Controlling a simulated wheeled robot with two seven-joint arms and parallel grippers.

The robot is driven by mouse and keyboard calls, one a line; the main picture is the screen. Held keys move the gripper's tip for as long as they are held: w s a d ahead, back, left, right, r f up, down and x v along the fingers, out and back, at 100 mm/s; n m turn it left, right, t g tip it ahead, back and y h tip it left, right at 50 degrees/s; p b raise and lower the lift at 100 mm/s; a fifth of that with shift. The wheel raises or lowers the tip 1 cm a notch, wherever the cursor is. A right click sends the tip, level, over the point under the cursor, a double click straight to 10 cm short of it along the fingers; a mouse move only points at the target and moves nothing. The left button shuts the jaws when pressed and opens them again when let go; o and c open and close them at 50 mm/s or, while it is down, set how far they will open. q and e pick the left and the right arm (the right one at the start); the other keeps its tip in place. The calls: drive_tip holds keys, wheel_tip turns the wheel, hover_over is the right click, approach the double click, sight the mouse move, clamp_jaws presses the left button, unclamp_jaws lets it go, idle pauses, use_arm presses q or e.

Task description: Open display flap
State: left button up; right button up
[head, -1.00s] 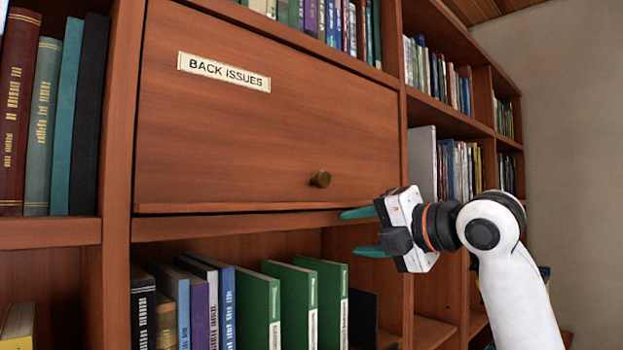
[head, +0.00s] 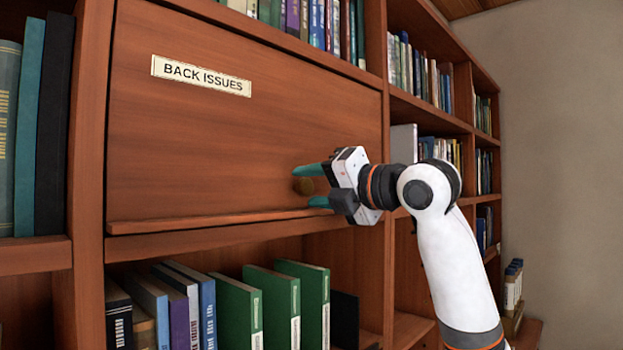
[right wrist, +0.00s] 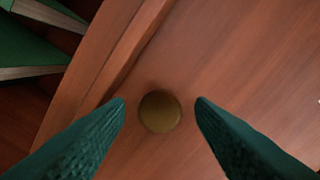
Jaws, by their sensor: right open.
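The display flap (head: 200,140) is a reddish-brown wooden panel with a "BACK ISSUES" label (head: 201,75). It looks closed. Its round brass knob (head: 303,186) sits near the lower right of the panel, and in the right wrist view the knob (right wrist: 160,111) lies between and just beyond the two fingertips. My right gripper (head: 314,186) is open with green fingers, one above and one below the knob in the head view. The fingers (right wrist: 160,108) show a gap on both sides of the knob. My left gripper is not in view.
A lower shelf holds several green binders (head: 270,305) and other books below the flap. A wooden ledge (head: 200,221) runs along the flap's bottom edge. Bookshelves (head: 430,110) continue to the right, up to a bare wall (head: 565,150).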

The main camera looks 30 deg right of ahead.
drive_tip(key=shift+w+a, duration=0.15)
drive_tip(key=shift+w, duration=0.25)
clamp_jaws()
drive_tip(key=shift+s+r, duration=0.1)
drive_tip(key=shift+s, duration=0.1)
